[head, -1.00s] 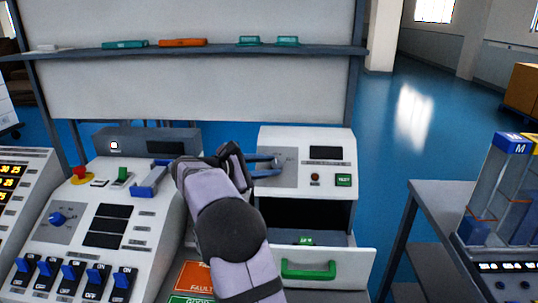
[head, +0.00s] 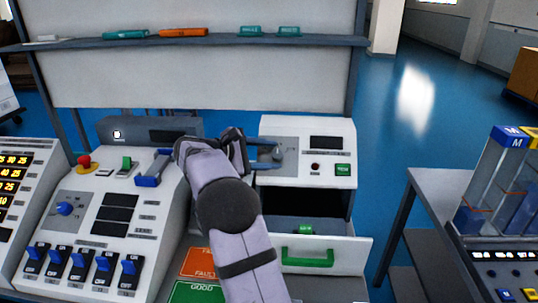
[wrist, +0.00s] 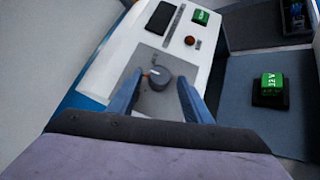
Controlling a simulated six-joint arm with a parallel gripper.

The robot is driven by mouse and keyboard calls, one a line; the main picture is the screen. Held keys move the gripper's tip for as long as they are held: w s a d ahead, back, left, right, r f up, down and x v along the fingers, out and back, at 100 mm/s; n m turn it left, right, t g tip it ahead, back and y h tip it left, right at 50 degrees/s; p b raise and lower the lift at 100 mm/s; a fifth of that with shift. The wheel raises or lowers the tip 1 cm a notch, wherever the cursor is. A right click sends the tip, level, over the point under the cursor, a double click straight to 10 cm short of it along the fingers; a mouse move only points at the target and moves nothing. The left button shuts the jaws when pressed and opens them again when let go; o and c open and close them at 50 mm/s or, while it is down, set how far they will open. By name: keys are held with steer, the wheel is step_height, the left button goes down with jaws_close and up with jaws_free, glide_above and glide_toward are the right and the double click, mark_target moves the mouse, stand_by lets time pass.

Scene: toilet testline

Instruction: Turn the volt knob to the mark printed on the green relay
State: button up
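The volt knob (wrist: 158,77) is a dark grey dial on a grey plate of the white tester; a light pointer line shows on it, and an orange mark lies beside it. My gripper (head: 270,154) reaches the plate from the left. In the wrist view its two blue fingers stand apart on either side of the knob, open; contact cannot be told. In the head view the gripper largely hides the knob. The green relay (wrist: 271,90) lies in the open drawer below, its label sideways, seemingly "12 V". The relay also shows in the head view (head: 305,230).
The white tester (head: 335,178) has a dark screen, a red lamp and a green button (head: 343,169). The drawer (head: 345,250) with a green handle juts out below. A switch console (head: 150,222) stands left, with a blue dial (head: 65,208). A side table stands right.

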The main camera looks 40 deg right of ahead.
steer(key=shift+r, duration=0.1)
steer(key=v, duration=0.7)
steer(key=shift+a+b, duration=0.15)
steer(key=shift+b, duration=0.2)
steer(key=shift+r, duration=0.1)
